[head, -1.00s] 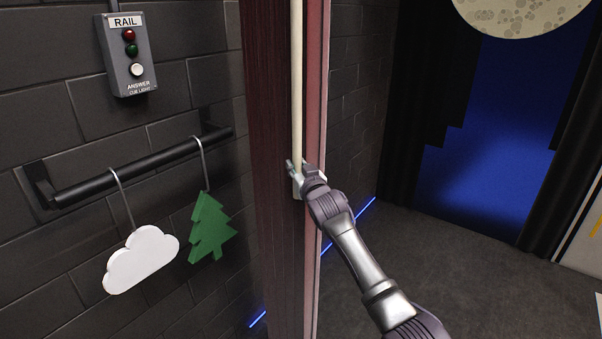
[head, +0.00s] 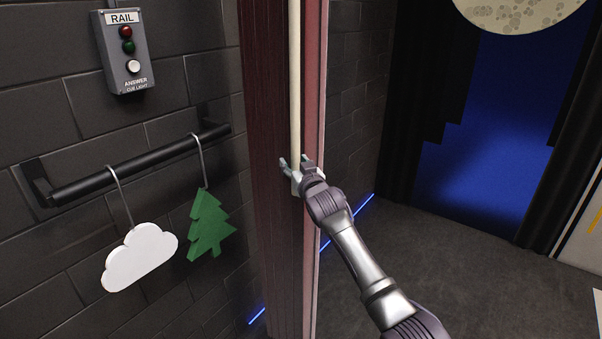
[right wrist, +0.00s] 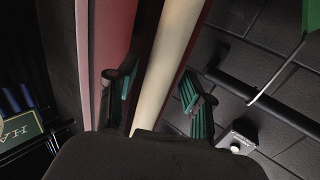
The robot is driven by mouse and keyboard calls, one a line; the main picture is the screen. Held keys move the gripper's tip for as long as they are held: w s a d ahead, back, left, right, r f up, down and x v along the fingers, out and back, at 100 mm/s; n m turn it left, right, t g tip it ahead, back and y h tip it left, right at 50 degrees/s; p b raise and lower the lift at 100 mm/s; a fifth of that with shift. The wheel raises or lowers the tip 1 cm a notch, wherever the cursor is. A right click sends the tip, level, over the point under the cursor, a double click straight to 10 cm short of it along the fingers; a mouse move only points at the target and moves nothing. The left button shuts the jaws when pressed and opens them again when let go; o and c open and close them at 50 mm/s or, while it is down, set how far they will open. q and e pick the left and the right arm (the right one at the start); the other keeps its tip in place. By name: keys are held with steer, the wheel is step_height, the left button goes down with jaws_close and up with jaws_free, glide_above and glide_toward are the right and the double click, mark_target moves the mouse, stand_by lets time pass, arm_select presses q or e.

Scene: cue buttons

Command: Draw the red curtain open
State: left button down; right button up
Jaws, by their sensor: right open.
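The red curtain (head: 267,200) hangs as a narrow dark red bundle of folds in the middle of the head view, with a pinker edge (head: 314,90) on its right. A cream pole (head: 296,80) runs upright along its front. My right gripper (head: 291,164) is open at the pole's lower end, one finger on each side of it. In the right wrist view the pole (right wrist: 170,60) passes between the spread fingers, with a gap on both sides. The pinkish curtain edge (right wrist: 104,35) is left of it. My left gripper is not in view.
A dark brick wall on the left holds a cue light box (head: 126,50) and a black rail (head: 130,164). A white cloud (head: 139,257) and a green tree (head: 209,224) hang from the rail. Open floor (head: 450,280) lies to the right, before black drapes (head: 390,140).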

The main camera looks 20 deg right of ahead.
steer(key=s, duration=1.1)
steer(key=shift+s+d, duration=0.2)
steer(key=shift+d, duration=0.2)
steer(key=s+d+f+g, duration=0.1)
steer(key=s+f+g, duration=0.1)
steer(key=f, duration=1.1)
steer(key=s+f+g, duration=0.2)
steer(key=f+g, duration=0.1)
steer(key=f, duration=1)
steer(key=s+d+f+g, duration=0.1)
steer(key=s+f+g, duration=0.1)
steer(key=s+f, duration=0.7)
steer(key=s+f+g, duration=0.2)
steer(key=s+f, duration=0.2)
steer(key=f, duration=0.8)
steer(key=s+f+g, duration=0.2)
steer(key=s+f, duration=0.5)
steer(key=s, duration=0.8)
steer(key=s+f+n+g, duration=0.1)
steer(key=s+f+g, duration=0.2)
steer(key=s+f, duration=0.4)
steer(key=s+d+f+g+h, duration=0.1)
steer(key=s+f+g, duration=0.2)
steer(key=s, duration=2)
step_height(320, 180, down, 5)
steer(key=shift+r+n, duration=0.1)
steer(key=shift+n, duration=0.2)
